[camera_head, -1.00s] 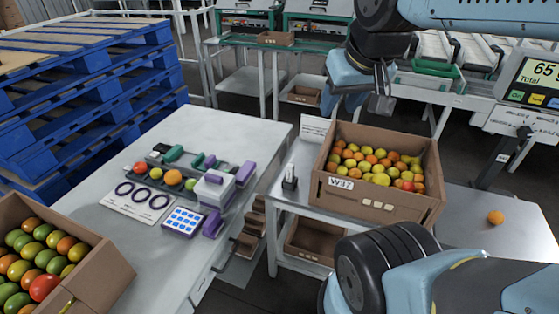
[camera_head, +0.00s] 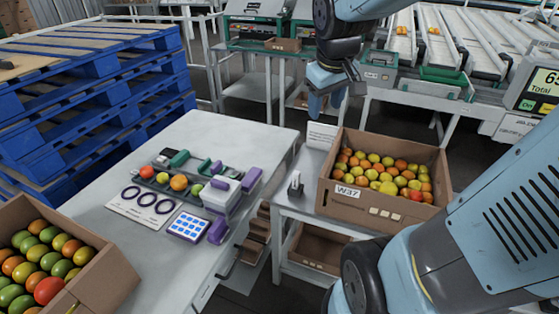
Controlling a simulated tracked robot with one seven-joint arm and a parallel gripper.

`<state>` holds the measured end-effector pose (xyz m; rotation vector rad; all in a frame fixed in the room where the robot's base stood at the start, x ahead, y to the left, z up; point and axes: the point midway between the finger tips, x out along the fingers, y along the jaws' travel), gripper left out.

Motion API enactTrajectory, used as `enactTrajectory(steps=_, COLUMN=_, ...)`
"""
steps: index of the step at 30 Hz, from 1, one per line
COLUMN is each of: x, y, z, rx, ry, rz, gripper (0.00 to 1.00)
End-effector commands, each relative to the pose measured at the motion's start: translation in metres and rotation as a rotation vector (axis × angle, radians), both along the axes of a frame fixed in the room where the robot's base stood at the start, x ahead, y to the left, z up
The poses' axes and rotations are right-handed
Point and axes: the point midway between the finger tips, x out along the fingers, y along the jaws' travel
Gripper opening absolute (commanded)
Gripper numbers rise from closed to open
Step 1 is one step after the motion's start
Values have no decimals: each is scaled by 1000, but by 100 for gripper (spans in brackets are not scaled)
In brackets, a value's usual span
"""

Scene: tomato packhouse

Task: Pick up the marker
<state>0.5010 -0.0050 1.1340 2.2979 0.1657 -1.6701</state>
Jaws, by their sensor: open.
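A small upright black-and-white object (camera_head: 295,184) stands on the side table, just left of the carton marked W37. It may be the marker in a holder, but it is too small to tell. A thin yellow thing (camera_head: 73,308) shows at the bottom left edge by the near carton, mostly cut off; I cannot tell what it is. My gripper (camera_head: 328,104) is open and empty, pointing down. In the picture it is above the white card behind the side table's objects, and well above the black-and-white object.
The W37 carton (camera_head: 336,200) of tomatoes fills most of the side table (camera_head: 287,208). The left bench (camera_head: 205,130) holds a sorting gauge, tomatoes, a ring card and a blue-dotted pad. Another carton (camera_head: 112,268) sits near left. Blue pallets (camera_head: 110,105) stand behind.

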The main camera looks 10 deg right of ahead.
Motion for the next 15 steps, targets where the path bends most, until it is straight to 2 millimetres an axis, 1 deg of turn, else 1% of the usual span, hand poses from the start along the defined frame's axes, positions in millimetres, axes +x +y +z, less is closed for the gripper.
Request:
enactTrajectory(steps=1, x=12, y=0, z=-9, rx=-12, ry=26, rz=25, gripper=53)
enactTrajectory(steps=3, x=27, y=-1, z=-20, rx=-29, ry=53, rz=65, gripper=53)
enactTrajectory(steps=8, x=61, y=-2, z=-50, rx=-58, ry=115, rz=162, gripper=53)
enactTrajectory(steps=15, x=107, y=-2, z=-103, rx=-76, ry=205, rz=315, gripper=53)
